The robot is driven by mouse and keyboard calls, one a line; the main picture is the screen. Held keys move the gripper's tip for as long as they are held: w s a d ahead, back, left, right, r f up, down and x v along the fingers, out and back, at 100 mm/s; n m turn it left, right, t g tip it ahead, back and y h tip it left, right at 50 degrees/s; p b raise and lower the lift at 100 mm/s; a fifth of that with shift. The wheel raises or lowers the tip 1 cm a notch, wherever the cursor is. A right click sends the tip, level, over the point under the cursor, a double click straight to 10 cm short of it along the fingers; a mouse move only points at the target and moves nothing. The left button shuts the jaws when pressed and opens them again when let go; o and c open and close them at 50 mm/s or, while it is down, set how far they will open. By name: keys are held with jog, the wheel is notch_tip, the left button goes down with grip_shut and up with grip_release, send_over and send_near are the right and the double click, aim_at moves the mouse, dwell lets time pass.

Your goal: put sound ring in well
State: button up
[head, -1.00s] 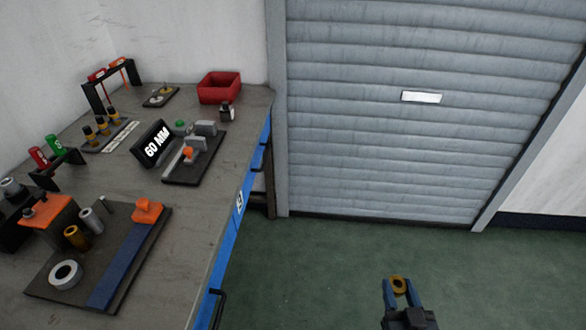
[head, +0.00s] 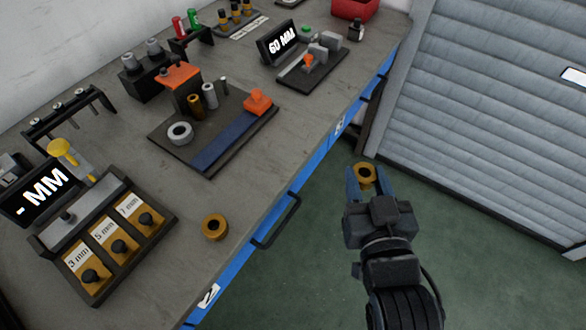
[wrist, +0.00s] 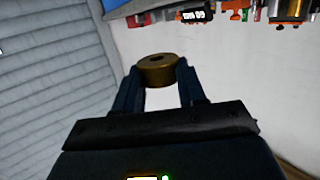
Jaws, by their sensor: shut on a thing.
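My gripper (head: 365,182) is shut on a brass-coloured ring (head: 365,172) and holds it out over the green floor, to the right of the bench. The wrist view also shows this ring (wrist: 159,69) between the two blue fingers. A second brass ring (head: 215,227) lies on the bench near its front edge. A grey ring (head: 180,133) lies on a dark plate (head: 208,174) with a blue strip. I cannot tell which opening is the well.
A gauge box (head: 107,240) with bins marked 3 mm, 5 mm and 7 mm stands at the front left. A drawer handle (head: 277,222) sticks out from the blue bench front.

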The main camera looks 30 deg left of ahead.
jog(key=s+a+r+n+g+y, duration=0.1)
jog(key=s+a+r+n+y, duration=0.1)
jog(key=s+a+r, duration=0.2)
jog(key=shift+s+a+r+g, duration=0.3)
jog(key=shift+a+r, duration=0.1)
jog(key=shift+a, duration=0.75)
jog(key=b, duration=0.1)
send_over(265, 180)
notch_tip(265, 180, down, 7)
jog(key=shift+f, duration=0.1)
jog(key=shift+f+b, duration=0.5)
jog(key=shift+f, duration=1.25)
jog(key=shift+f, duration=0.2)
jog(key=o, duration=1.1)
